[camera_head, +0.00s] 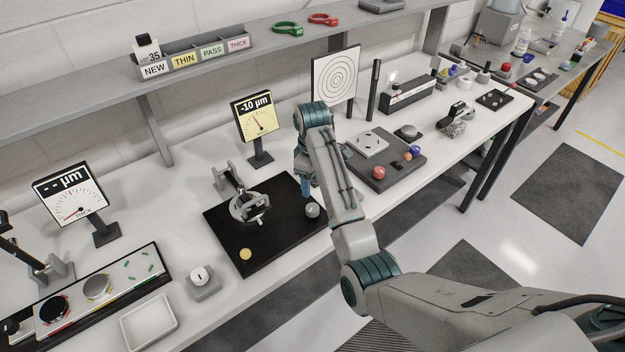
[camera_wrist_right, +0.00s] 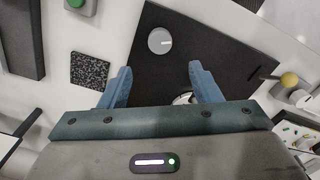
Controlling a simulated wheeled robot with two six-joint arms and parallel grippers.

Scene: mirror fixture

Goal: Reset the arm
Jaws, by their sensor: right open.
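My right arm comes in from the lower right in the head view. Its gripper (camera_head: 308,188) points down at the right edge of the black board (camera_head: 222,222), partly hidden by the arm. In the right wrist view the two blue fingers of this gripper (camera_wrist_right: 160,78) are wide apart with nothing between their tips. A grey knob (camera_wrist_right: 160,40) on the black board lies beyond the fingertips; it also shows in the head view (camera_head: 312,210). The ring-shaped mirror mount (camera_head: 247,207) stands on the board, left of the gripper. My left gripper is not in view.
A "-10 µm" display (camera_head: 256,118) stands behind the board. A target screen (camera_head: 336,77) and a grey tray with balls (camera_head: 385,172) stand right of the arm. A white-knobbed block (camera_head: 202,282) and a white tray (camera_head: 148,322) are at front left. A shelf runs above the bench.

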